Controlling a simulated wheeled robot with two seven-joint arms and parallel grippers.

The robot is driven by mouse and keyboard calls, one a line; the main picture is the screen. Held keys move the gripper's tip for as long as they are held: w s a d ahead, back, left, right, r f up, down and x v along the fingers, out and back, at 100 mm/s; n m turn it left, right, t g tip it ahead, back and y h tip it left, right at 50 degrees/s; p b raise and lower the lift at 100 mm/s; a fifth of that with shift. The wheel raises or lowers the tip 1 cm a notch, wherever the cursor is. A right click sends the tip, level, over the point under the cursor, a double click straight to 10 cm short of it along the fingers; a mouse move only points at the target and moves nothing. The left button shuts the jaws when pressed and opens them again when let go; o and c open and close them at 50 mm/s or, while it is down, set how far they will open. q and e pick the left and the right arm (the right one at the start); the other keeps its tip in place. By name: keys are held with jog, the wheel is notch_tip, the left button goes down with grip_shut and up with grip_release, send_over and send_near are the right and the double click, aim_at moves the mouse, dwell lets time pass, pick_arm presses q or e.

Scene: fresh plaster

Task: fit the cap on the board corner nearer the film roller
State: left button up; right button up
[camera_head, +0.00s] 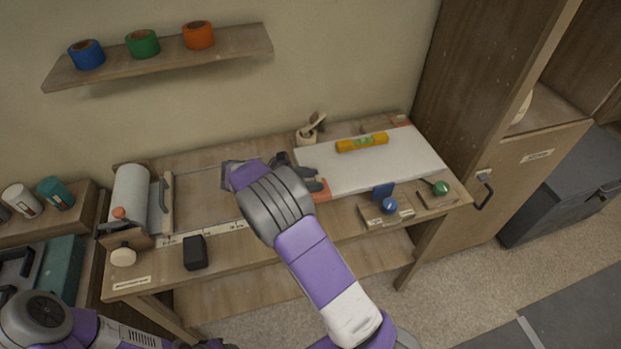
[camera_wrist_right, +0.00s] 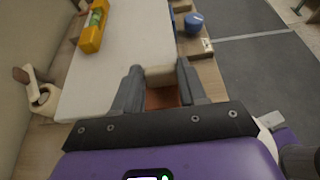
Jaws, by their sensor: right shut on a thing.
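The white board (camera_head: 350,170) lies on the right half of the workbench. My right gripper (camera_head: 319,184) is at its front left corner, the one nearer the film roller (camera_head: 130,200). It is shut on an orange-red cap (camera_head: 321,194), which also shows between the fingers in the right wrist view (camera_wrist_right: 161,97). A pale beige piece (camera_wrist_right: 160,75) shows just beyond the cap there. The cap is at the board's edge; I cannot tell whether it sits on the corner. My left arm shows at lower left in the head view, its fingers out of view.
A yellow level (camera_head: 362,142) lies on the board. Another orange-red piece (camera_head: 401,119) is by the board's far right corner. A black block (camera_head: 195,252) stands at front left.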

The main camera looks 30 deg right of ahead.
jog(key=shift+f, duration=0.4)
jog(key=o, duration=1)
jog(key=shift+o, duration=0.2)
jog(key=shift+r, duration=0.1)
jog(key=shift+r, duration=0.3)
jog(key=p+v, duration=0.2)
jog(key=v, duration=1)
jog(key=shift+r, duration=0.25)
